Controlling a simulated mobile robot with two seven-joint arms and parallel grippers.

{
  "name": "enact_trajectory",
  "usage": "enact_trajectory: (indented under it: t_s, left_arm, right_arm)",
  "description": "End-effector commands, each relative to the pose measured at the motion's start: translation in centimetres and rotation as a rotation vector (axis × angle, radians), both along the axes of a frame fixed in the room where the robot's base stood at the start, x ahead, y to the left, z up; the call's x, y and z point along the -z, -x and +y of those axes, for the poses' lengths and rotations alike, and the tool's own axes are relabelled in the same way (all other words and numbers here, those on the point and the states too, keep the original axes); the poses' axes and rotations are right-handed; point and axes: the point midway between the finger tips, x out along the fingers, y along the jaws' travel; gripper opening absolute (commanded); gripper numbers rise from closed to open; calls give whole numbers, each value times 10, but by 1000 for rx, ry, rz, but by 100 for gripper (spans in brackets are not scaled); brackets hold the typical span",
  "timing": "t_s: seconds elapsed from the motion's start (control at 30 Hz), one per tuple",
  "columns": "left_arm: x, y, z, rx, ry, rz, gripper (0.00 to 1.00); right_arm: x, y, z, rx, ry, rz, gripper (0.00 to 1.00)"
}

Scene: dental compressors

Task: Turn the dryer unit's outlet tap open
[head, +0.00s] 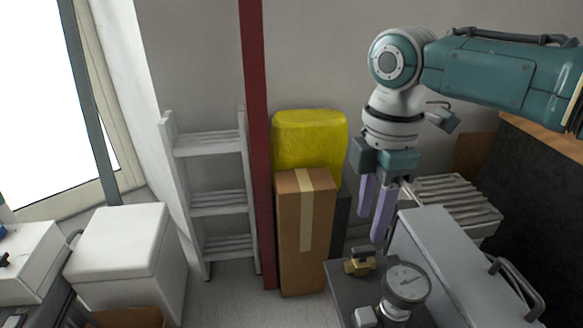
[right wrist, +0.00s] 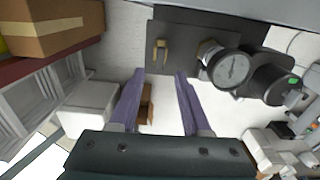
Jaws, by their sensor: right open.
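The outlet tap (head: 360,264) is a small brass valve with a dark handle on top of the grey dryer unit (head: 343,285), low and right of centre in the head view. In the right wrist view the tap (right wrist: 160,53) shows as a brass piece on a dark plate, just beyond the fingertips. My right gripper (head: 371,226) points down above the tap, with its two purple fingers apart and nothing between them. It also shows in the right wrist view (right wrist: 159,76). There is a gap between the fingers and the tap. My left gripper is not in view.
A round pressure gauge (head: 407,283) stands close beside the tap. A grey box with a handle (head: 440,255) is to the right. A cardboard box (head: 290,235), yellow bundle (head: 310,135) and red post (head: 256,150) stand behind. A white cabinet (head: 120,245) is at left.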

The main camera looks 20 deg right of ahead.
Motion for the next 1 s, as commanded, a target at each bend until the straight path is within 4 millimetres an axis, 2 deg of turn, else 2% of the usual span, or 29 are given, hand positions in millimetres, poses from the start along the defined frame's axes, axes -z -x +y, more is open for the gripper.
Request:
enact_trajectory:
  t_s: [0.03, 0.23, 0.77, 0.87, 1.0]
  left_arm:
    - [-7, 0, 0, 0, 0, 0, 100]
    - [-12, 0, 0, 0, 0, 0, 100]
    - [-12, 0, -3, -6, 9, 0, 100]
    - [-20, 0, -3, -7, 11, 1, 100]
    - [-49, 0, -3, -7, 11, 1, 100]
  right_arm:
    - [-14, -1, 0, -1, 0, -3, 48]
    - [-37, 0, 0, -1, 0, -2, 48]
    - [-40, 0, 0, 0, 0, 0, 48]
    - [-40, 6, 10, 2, -7, -1, 48]
    - [-44, 35, 47, 43, -43, -15, 48]
